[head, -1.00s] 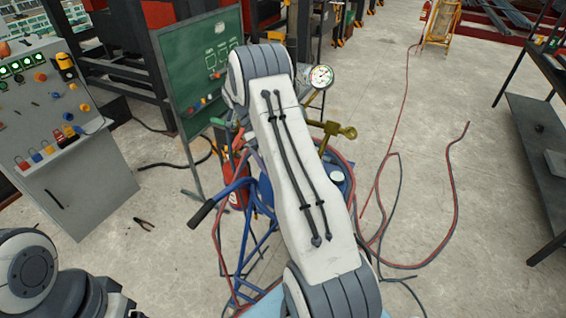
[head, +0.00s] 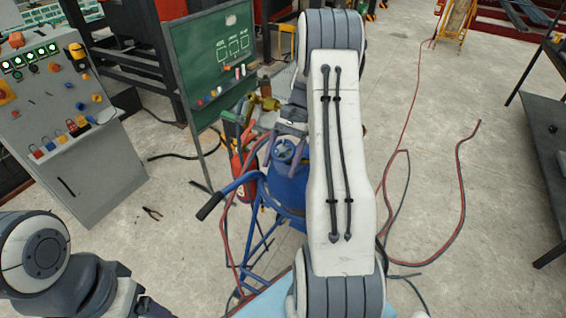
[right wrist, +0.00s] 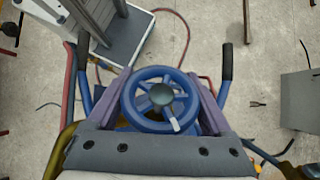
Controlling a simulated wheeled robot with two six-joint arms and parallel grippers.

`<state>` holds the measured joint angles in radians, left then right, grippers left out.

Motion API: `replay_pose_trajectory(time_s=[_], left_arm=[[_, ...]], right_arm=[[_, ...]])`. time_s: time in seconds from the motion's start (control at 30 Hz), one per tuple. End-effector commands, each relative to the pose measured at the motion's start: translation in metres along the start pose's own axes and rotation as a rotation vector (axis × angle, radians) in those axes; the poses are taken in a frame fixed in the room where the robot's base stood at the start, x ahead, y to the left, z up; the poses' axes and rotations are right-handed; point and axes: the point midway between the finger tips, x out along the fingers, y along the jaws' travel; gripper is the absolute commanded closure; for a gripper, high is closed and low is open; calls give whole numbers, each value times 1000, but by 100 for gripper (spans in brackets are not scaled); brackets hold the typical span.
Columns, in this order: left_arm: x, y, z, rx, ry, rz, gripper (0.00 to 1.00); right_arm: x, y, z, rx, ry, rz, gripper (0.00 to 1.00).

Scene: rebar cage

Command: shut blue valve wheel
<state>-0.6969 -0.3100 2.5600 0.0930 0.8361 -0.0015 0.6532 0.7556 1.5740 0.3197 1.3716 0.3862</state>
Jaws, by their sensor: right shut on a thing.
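The blue valve wheel (head: 285,150) sits on top of a blue cylinder (head: 287,190) on a blue hand cart, left of my right forearm. In the right wrist view the spoked wheel (right wrist: 160,99) with its dark round hub lies between the two purple-grey fingers of my right gripper (right wrist: 160,92). The fingers are shut on its rim, one on each side. A small white mark shows on the wheel's near side. My left arm is at the lower left of the head view, with only part of its gripper at the bottom edge.
The cart's blue handle (head: 228,195) with a black grip sticks out left of the cylinder. A red extinguisher (head: 240,172) and a green chalkboard (head: 212,58) stand behind it. A grey control console (head: 75,150) is at the left. Red and dark hoses lie on the floor at right.

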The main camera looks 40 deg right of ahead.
Motion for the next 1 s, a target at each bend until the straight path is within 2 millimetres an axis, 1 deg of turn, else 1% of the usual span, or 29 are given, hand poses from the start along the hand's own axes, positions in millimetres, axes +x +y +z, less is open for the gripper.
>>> replay_pose_trajectory(time_s=[0.2,0.5,0.7,1.0], left_arm=[[6,0,0,-1,0,0,24],[12,-1,1,-2,0,0,24],[13,-1,1,-3,0,0,24],[13,-1,1,-3,0,0,24]], right_arm=[[2,-4,0,80,-6,-155,71],[1,-8,0,146,-6,-294,71],[1,-10,0,165,-6,-334,71],[0,-10,0,171,-7,-346,71]])
